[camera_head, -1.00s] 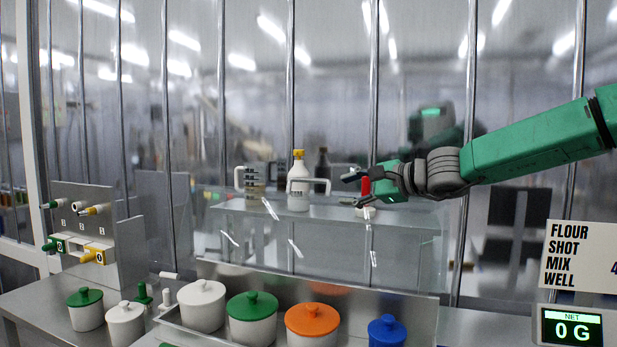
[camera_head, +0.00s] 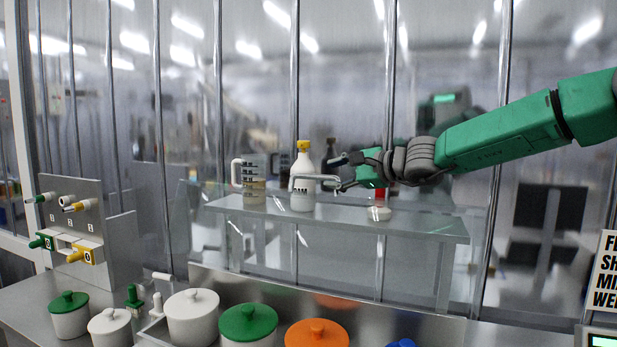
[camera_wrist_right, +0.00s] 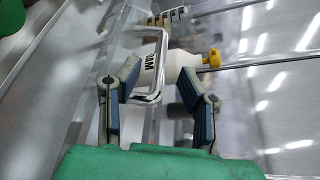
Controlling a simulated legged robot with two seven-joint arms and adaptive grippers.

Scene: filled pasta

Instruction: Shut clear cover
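The clear cover (camera_head: 345,258) is a see-through panel in front of the steel shelf, visible mainly by its edges and white glints. Its pale bar handle (camera_head: 316,178) stands out in front of the white bottle in the head view. My right gripper (camera_head: 336,172) is at the right end of this handle, fingers pointing left. In the right wrist view the handle (camera_wrist_right: 163,50) lies between the spread fingers, closer to the left one, and the gripper (camera_wrist_right: 157,100) is open. I cannot tell whether a finger touches it. My left gripper is out of view.
On the shelf (camera_head: 410,225) stand a measuring jug (camera_head: 254,182), a white bottle with a yellow cap (camera_head: 303,160) and a red-and-white item (camera_head: 379,212). Lidded pots, one with a green lid (camera_head: 248,322), line the counter below. A valve panel (camera_head: 75,205) stands at left.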

